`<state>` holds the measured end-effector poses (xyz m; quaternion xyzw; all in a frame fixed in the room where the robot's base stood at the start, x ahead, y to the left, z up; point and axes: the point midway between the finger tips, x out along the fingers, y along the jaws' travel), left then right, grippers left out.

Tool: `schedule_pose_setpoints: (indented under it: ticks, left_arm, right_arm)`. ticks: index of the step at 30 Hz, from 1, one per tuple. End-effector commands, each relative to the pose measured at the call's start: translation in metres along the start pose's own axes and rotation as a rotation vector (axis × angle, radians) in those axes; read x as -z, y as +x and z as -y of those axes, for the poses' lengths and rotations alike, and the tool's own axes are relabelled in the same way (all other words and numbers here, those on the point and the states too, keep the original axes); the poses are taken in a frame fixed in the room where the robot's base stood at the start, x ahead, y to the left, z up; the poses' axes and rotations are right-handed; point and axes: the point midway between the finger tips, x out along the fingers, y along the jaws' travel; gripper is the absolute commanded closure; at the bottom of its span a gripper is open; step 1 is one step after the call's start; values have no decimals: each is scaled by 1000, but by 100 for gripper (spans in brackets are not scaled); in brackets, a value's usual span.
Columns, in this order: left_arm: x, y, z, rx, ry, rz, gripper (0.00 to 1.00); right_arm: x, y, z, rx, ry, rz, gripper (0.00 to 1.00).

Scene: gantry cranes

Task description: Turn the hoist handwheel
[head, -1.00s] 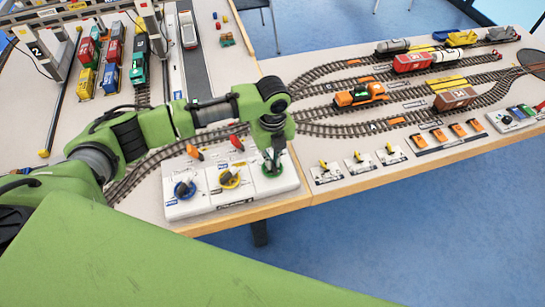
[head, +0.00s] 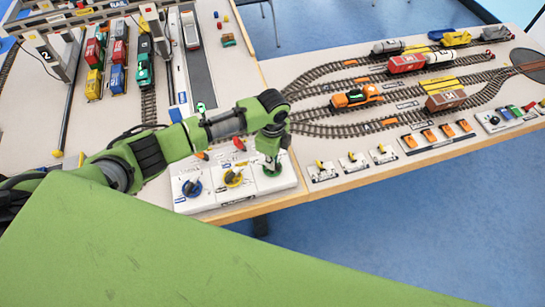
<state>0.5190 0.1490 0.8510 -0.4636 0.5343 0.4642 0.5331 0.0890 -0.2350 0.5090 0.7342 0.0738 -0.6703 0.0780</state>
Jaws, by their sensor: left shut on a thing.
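A white control panel (head: 213,203) at the table's front edge carries three handwheels in a row: blue (head: 192,187), yellow (head: 234,177) and green (head: 280,170). The panel's labels are too small to read, so I cannot tell which one is named hoist. My left gripper (head: 271,163) points down onto the green handwheel at the right end and is shut on it. The gripper hides much of that wheel. The blue and yellow wheels are untouched. My right gripper is not in view.
Red and orange levers (head: 239,143) stand behind the wheels, partly under my left arm. Small switch panels (head: 352,162) lie to the right. Model trains, an orange locomotive (head: 357,96) among them, stand on the tracks. Crane legs and containers (head: 117,70) are at the upper left.

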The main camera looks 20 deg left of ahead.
Motion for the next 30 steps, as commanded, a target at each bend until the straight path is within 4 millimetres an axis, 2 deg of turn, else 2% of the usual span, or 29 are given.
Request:
schedule_pose_setpoints:
  ticks: [19, 21, 30]
  left_arm:
    - [-1, -2, 2, 5, -54, 1, 100]
    - [-1, -2, 2, 4, -54, 1, 76]
    - [0, -1, 1, 2, -52, 1, 75]
  right_arm:
    - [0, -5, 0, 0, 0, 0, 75]
    - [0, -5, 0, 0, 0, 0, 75]
    - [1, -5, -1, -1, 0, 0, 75]
